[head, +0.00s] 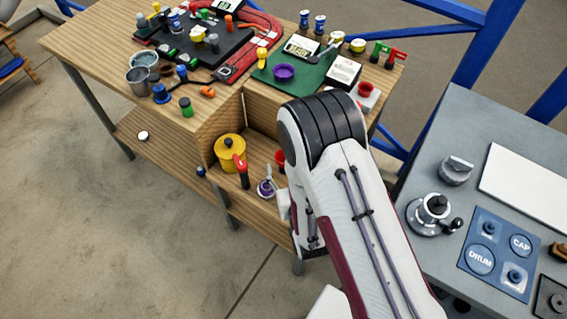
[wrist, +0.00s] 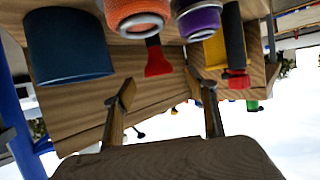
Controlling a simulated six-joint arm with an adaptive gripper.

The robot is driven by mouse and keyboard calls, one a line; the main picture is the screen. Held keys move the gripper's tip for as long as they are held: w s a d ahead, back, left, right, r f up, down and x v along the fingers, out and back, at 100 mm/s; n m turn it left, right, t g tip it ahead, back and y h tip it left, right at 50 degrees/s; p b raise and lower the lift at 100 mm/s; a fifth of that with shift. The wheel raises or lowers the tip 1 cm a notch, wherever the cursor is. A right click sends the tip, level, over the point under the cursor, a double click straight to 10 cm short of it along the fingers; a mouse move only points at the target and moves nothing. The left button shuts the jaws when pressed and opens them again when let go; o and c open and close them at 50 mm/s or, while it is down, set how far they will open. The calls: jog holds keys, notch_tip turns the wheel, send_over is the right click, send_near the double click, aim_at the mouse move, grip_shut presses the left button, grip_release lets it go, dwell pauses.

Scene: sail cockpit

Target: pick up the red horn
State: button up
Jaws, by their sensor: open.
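In the head view a red-topped piece with a black body (head: 241,172) stands on the lower shelf before the yellow pot. A piece like it, with a red end and black body (wrist: 236,50), shows in the upside-down wrist view beside the purple item. A second piece with a flared red end (wrist: 158,62) shows further left there, between my fingers and further off. I cannot tell for certain which is the red horn. My gripper (wrist: 167,92) is open, with nothing between its fingers. My arm hides it in the head view.
In the wrist view a blue container (wrist: 68,45), an orange-red item (wrist: 138,15) and a purple item (wrist: 198,18) crowd the shelf. The yellow pot (head: 229,149) stands close by. The wooden tabletop (head: 107,62) lies above, crowded. A grey bench (head: 470,130) stands right.

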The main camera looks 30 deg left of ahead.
jog(key=shift+w+a+f, duration=0.15)
jog(key=shift+w+a, duration=0.05)
jog(key=shift+w+a, duration=0.1)
jog(key=shift+x, duration=2.45)
jog(key=shift+w, duration=0.1)
jog(key=c, duration=1.3)
